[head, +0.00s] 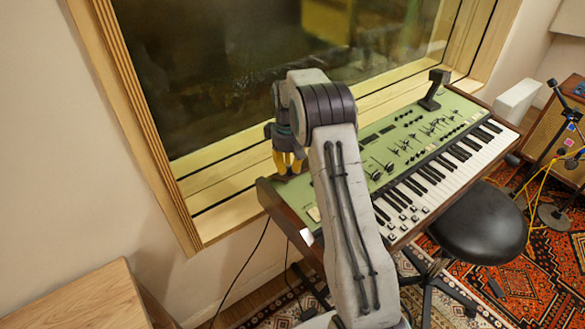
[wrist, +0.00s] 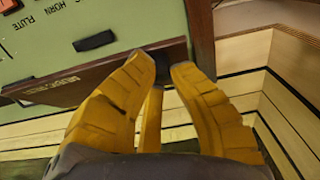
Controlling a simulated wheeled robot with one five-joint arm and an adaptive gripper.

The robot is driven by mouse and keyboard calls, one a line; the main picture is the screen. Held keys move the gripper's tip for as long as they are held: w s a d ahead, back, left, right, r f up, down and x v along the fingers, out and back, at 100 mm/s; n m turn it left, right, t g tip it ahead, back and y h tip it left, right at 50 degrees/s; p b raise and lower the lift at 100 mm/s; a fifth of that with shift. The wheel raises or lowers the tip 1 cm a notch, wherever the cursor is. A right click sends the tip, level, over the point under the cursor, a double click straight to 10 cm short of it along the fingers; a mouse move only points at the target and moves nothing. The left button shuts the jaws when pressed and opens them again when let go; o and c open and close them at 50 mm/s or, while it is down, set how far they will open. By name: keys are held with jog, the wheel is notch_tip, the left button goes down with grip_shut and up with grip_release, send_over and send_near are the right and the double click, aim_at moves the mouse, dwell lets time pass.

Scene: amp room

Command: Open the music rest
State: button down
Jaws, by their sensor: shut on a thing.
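The music rest (wrist: 85,80) looks like a flat brown panel with small lettering, set along the edge of the keyboard's green top in the wrist view. My gripper (wrist: 168,66) has yellow fingers on either side of the panel's end, with a dark piece between the tips. It is shut on the panel's end there; the exact contact is partly hidden by the fingers. In the head view my gripper (head: 289,162) is at the back left corner of the green keyboard (head: 385,150), by the window. The music rest cannot be made out there, and my arm covers part of the keyboard.
The window's wooden ledge (head: 225,180) runs close behind the keyboard. A dark upright piece (head: 434,90) stands on its far right end. A black stool (head: 480,222) stands in front. A wooden cabinet (head: 80,302) is at the lower left. Cables hang below the keyboard.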

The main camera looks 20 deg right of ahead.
jog(key=shift+w+a+r+p, duration=0.15)
jog(key=shift+w+r+p, duration=0.15)
jog(key=shift+w+p, duration=0.3)
jog(key=shift+w+a+r+p, duration=0.15)
jog(key=shift+w+r+p, duration=0.15)
jog(key=shift+w, duration=0.35)
jog(key=shift+w+a+p, duration=0.15)
jog(key=shift+w+p, duration=0.35)
jog(key=shift+w+a+f+p, duration=0.1)
jog(key=shift+w+a+p, duration=0.05)
jog(key=shift+w+p, duration=0.2)
dwell(0.3)
jog(key=c, duration=1.5)
grip_release()
jog(key=shift+f, duration=0.1)
jog(key=o, duration=0.4)
jog(key=shift+w+f, duration=0.1)
jog(key=shift+w, duration=0.2)
jog(key=shift+r, duration=0.3)
